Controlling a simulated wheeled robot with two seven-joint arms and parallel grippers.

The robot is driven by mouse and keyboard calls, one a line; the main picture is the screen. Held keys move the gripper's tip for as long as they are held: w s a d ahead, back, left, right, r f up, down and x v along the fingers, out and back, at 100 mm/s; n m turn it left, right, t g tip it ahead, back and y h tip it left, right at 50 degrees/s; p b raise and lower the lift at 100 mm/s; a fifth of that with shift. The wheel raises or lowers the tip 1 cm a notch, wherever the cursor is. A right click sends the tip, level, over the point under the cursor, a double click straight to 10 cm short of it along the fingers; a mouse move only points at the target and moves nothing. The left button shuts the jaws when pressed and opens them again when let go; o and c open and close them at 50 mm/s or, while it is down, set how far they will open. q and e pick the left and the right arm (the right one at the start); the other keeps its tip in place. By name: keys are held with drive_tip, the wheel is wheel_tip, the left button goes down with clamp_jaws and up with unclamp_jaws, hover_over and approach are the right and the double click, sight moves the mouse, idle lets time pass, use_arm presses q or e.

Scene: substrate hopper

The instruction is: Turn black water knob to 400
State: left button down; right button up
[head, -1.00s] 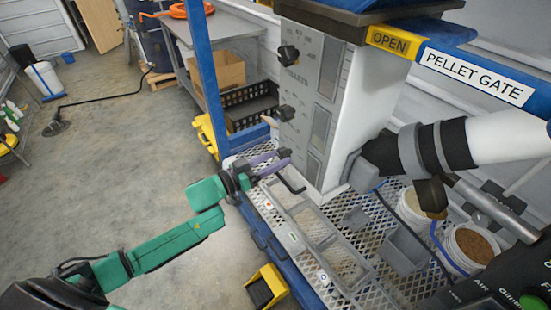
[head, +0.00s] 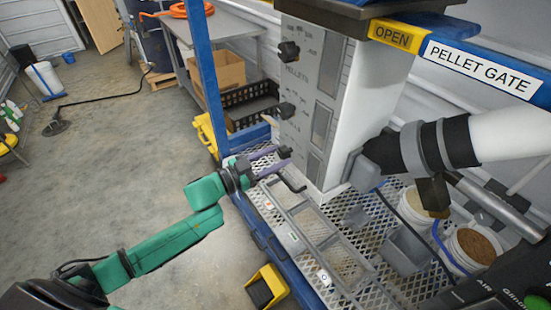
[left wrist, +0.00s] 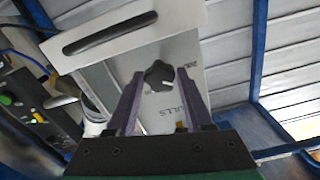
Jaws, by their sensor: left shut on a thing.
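The black knob (left wrist: 158,76) sits on the grey hopper panel, between the two purple fingertips of my left gripper (left wrist: 160,73) in the left wrist view. A small white mark shows on its right side, and lettering ending in "ULLS" is below it. In the head view my left gripper (head: 280,160) is at the lower part of the panel (head: 310,100), its fingers shut around the dark knob (head: 284,152), which they partly hide. I cannot read the dial number. My right gripper is not in view.
Two other black knobs, an upper one (head: 289,52) and a middle one (head: 287,110), stick out of the panel. A mesh shelf (head: 345,268) lies below. A blue post (head: 207,75) stands left of the panel. Two buckets (head: 475,247) stand at right. Open floor lies left.

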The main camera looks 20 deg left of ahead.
use_arm(q)
drive_tip(key=m+b, duration=0.2)
drive_tip(key=m, duration=0.3)
drive_tip(key=shift+f+m, duration=0.1)
drive_tip(key=shift+m, duration=0.3)
drive_tip(key=m+b, duration=0.2)
drive_tip(key=m, duration=0.3)
drive_tip(key=shift+w+a, duration=0.1)
drive_tip(key=shift+m, duration=0.3)
drive_tip(key=shift+c, duration=1.5)
unclamp_jaws()
drive_tip(key=shift+s+a, duration=0.15)
drive_tip(key=shift+s, duration=0.05)
drive_tip(key=b+v, duration=0.2)
drive_tip(key=v, duration=1.2)
drive_tip(key=shift+r, duration=0.2)
